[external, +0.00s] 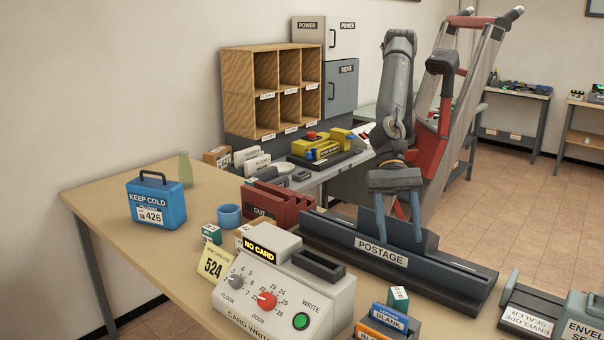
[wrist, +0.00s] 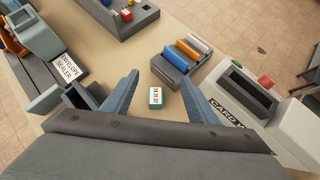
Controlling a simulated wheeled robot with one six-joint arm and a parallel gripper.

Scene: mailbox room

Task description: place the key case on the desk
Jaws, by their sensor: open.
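No object in view is clearly marked as a key case, and I cannot tell which one it is. A small white box with teal sides (external: 398,298) stands on the desk (external: 113,195) beside the card rack. The box also shows in the wrist view (wrist: 156,98), with red print on its top. My gripper (external: 399,238) is open and empty, its two blue fingers pointing down near the postage unit (external: 381,252). In the wrist view my gripper (wrist: 152,76) has its fingers apart, with the box seen between them, lower down and not touched.
The card writer (external: 285,292) and the card rack (external: 385,320) stand near the box. The envelope sealer (external: 530,318) is at the right. A blue KEEP COLD box (external: 156,203) is at the far left. A grey KEYS cabinet (external: 341,88) stands behind. The left desk corner is bare.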

